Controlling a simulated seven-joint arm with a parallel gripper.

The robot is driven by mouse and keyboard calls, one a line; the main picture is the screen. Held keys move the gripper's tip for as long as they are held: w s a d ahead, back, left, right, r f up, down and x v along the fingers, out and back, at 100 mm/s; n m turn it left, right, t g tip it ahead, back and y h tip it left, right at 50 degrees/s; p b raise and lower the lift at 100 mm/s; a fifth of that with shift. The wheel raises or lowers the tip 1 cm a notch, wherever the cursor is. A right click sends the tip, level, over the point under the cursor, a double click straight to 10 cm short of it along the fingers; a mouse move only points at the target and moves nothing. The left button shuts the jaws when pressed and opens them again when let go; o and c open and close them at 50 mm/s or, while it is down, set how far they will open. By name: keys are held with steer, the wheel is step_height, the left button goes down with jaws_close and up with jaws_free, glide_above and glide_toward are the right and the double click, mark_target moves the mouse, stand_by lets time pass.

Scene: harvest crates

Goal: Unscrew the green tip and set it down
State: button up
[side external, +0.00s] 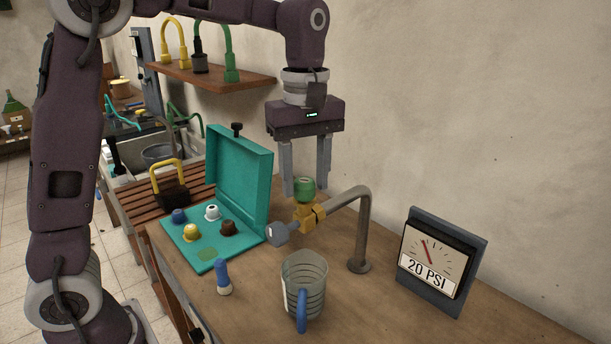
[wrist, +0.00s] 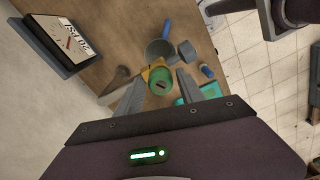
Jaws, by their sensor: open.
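The green tip (side external: 304,187) sits on top of the yellow fitting (side external: 308,214) on the bent grey pipe (side external: 362,230). My gripper (side external: 307,182) points down over it, jaws open, with the fingertips at about the tip's height. In the wrist view the green tip (wrist: 160,83) shows between the two fingers of my gripper (wrist: 163,78). Whether either finger touches it I cannot tell. An open teal case (side external: 240,180) lies at the left, with blue, white, yellow and brown tips in it and a bare green round mark (side external: 208,254).
A gauge (side external: 436,262) reading 20 PSI stands at the right. Wooden tabletop (side external: 400,318) is bare at the front right.

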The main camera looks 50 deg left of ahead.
steer(key=c, duration=0.8)
steer(key=shift+o, duration=0.2)
steer(key=shift+w+n, duration=0.1)
steer(key=shift+n, duration=4.2)
steer(key=shift+w+n, duration=0.1)
steer(key=shift+n, duration=1.6)
steer(key=o, duration=0.8)
steer(key=shift+c, duration=0.2)
